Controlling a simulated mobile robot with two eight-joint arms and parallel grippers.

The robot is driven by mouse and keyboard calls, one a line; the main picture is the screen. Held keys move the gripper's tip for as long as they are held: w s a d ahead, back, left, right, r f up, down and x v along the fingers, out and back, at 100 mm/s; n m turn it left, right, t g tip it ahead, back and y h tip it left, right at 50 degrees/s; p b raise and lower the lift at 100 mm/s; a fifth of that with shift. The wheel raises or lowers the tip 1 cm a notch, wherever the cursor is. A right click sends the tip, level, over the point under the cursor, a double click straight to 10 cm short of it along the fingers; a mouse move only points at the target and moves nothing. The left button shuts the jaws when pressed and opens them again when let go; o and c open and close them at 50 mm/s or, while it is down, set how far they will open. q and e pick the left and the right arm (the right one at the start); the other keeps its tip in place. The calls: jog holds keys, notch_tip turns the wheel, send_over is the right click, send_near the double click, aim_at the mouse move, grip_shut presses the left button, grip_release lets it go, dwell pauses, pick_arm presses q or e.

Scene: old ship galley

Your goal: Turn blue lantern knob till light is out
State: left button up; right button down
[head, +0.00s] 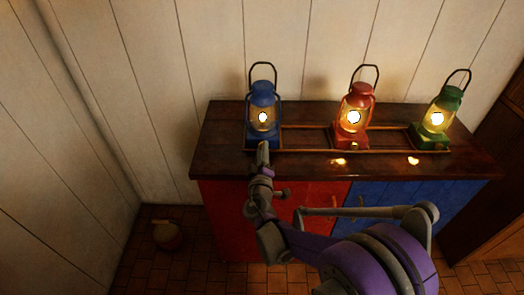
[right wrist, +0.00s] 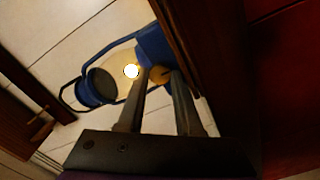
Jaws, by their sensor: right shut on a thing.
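The blue lantern (head: 262,96) stands upright at the left end of the wooden counter top. Its light (head: 263,117) is lit and looks a little smaller than the lights of the other two lanterns. The lantern lies sideways in the right wrist view (right wrist: 98,86), with its lit flame (right wrist: 131,71) and the brass knob (right wrist: 160,75) on its blue base. My right gripper (head: 263,146) is at the front of the base, its fingers shut on the knob. The fingers partly hide the knob. My left gripper is not in view.
A red lantern (head: 354,109) and a green lantern (head: 438,118), both lit, stand farther right in the same low wooden rail (head: 305,151). The counter (head: 224,164) has red and blue fronts. A round pot (head: 167,236) sits on the tiled floor at left. Plank walls stand behind.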

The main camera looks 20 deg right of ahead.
jog(key=n, duration=0.4)
jog(key=shift+n, duration=0.3)
jog(key=n, duration=0.4)
jog(key=shift+n, duration=0.3)
jog(key=n, duration=0.4)
jog(key=shift+n, duration=0.3)
jog(key=n, duration=0.5)
jog(key=shift+f+b, duration=0.1)
jog(key=shift+b, duration=0.25)
jog(key=n, duration=0.5)
jog(key=n+b, duration=0.1)
jog(key=n, duration=0.2)
jog(key=shift+n, duration=0.3)
jog(key=n, duration=0.4)
jog(key=shift+b, duration=0.3)
jog(key=shift+n+b, duration=0.3)
jog(key=shift+n, duration=1.9)
